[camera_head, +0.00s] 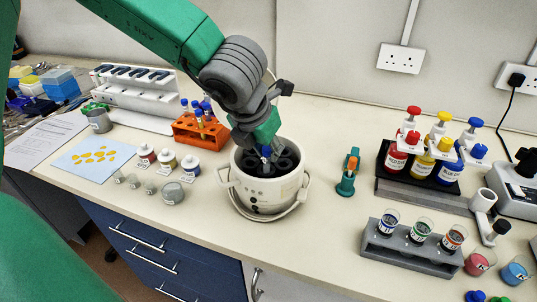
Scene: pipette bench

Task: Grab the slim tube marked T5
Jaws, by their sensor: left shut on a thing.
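My left gripper (264,147) comes down from the upper left into the mouth of a white round pot-like centrifuge (262,196). It is shut on a small blue-capped tube (266,152), which is mostly hidden by the fingers and the dark inside of the pot. No T5 mark can be read on it. An orange rack (199,133) stands to the left of the pot and holds several slim tubes with blue caps (196,107); their marks are too small to read. My right gripper is not in view.
Small bottles (167,160) and cups stand left of the pot. A teal-and-orange tool (349,172) stands to its right. Further right are a grey rack (410,250) with labelled vials and dye bottles (422,152) on a black stand.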

